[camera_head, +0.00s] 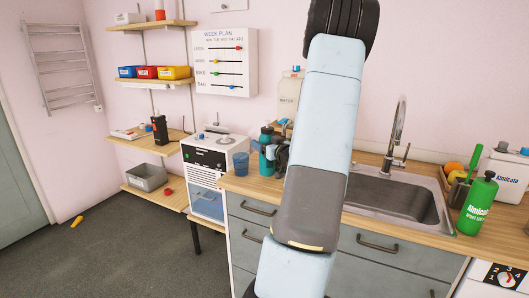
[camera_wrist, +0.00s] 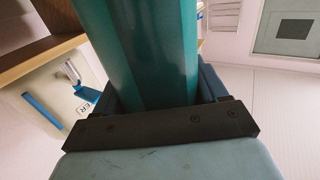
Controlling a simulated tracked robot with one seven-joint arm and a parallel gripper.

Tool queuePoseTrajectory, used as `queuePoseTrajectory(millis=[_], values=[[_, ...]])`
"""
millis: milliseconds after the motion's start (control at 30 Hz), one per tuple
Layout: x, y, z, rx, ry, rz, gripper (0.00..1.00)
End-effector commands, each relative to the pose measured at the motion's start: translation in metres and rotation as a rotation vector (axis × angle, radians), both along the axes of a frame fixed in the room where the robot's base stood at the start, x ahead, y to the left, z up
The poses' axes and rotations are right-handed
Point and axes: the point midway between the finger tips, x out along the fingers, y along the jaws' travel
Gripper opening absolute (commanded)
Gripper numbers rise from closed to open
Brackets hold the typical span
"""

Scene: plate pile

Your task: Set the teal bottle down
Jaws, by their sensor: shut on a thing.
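The teal bottle (camera_head: 265,163) is upright at the left end of the wooden counter, behind my arm in the head view. My gripper (camera_head: 271,149) is shut around its body from the right. In the wrist view the bottle (camera_wrist: 150,50) fills the space between the fingers, and its ends are out of frame. The bottle's base is low over or at the counter top; I cannot tell whether it touches.
A blue cup (camera_head: 240,164) stands just left of the bottle on the counter (camera_head: 262,187). The sink (camera_head: 395,203) and a green bottle (camera_head: 477,203) are to the right. A white machine (camera_head: 207,158) stands to the left.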

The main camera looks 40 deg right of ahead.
Motion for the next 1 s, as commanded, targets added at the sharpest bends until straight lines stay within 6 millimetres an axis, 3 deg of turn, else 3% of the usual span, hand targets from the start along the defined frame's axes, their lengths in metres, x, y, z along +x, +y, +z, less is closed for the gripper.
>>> queuePoseTrajectory(millis=[333, 700, 733, 1000], values=[[0.004, 0.0, -0.034, 0.003, 0.001, 0.002, 0.36], [0.005, 0.0, -0.037, 0.001, 0.0, 0.002, 0.36], [0.004, 0.0, -0.037, 0.001, 0.0, 0.002, 0.74], [0.005, 0.001, -0.037, 0.001, 0.0, 0.002, 0.98]])
